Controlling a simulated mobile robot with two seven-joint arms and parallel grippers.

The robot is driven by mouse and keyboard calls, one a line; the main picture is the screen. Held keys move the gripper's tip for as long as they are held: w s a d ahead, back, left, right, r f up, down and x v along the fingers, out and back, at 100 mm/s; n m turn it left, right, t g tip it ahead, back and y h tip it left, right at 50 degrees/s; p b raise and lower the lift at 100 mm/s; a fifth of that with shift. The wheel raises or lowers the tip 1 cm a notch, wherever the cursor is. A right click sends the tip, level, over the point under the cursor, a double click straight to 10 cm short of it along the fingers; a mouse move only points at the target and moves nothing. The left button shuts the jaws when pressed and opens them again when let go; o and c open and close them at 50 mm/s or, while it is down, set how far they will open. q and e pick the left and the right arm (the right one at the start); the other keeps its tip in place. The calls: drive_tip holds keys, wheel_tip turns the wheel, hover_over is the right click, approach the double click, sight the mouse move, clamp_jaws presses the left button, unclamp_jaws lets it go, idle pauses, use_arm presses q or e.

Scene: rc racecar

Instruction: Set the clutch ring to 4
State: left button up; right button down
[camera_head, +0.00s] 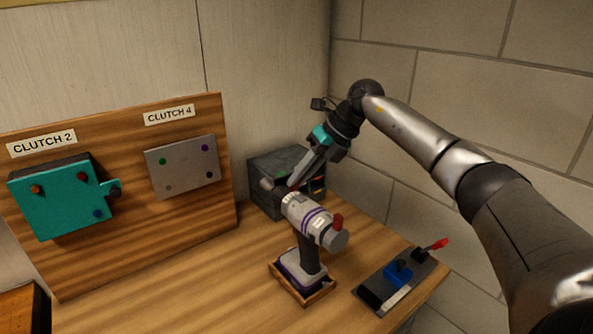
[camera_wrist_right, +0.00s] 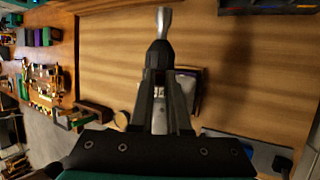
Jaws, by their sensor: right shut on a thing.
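The power drill (camera_head: 306,215), white with purple bands, stands upright in a wooden cradle (camera_head: 318,296) on the bench. Its nose points to the back left, ending in a grey tip that also shows in the wrist view (camera_wrist_right: 163,22). My right gripper (camera_head: 292,187) comes down from above onto the front of the drill. In the wrist view its fingers (camera_wrist_right: 163,100) are shut around the drill's front, at the clutch ring. The fingers mostly hide the ring, and I cannot read its setting. My left gripper is not in view.
A board (camera_head: 140,235) at left carries a teal plate (camera_head: 62,200) under "CLUTCH 2" and a grey plate (camera_head: 183,168) under "CLUTCH 4". A dark box (camera_head: 270,200) stands behind the drill. A black tray (camera_head: 370,296) with a blue part lies at front right.

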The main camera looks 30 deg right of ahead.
drive_tip(key=shift+d+f+m+y, duration=0.3)
drive_tip(key=shift+d+y, duration=0.25)
drive_tip(key=shift+y, duration=0.45)
drive_tip(key=c, duration=0.9)
unclamp_jaws()
drive_tip(key=shift+p+v, duration=0.8)
drive_tip(key=shift+v, duration=6.8)
drive_tip(key=shift+d+f, duration=0.1)
drive_tip(key=shift+f, duration=0.05)
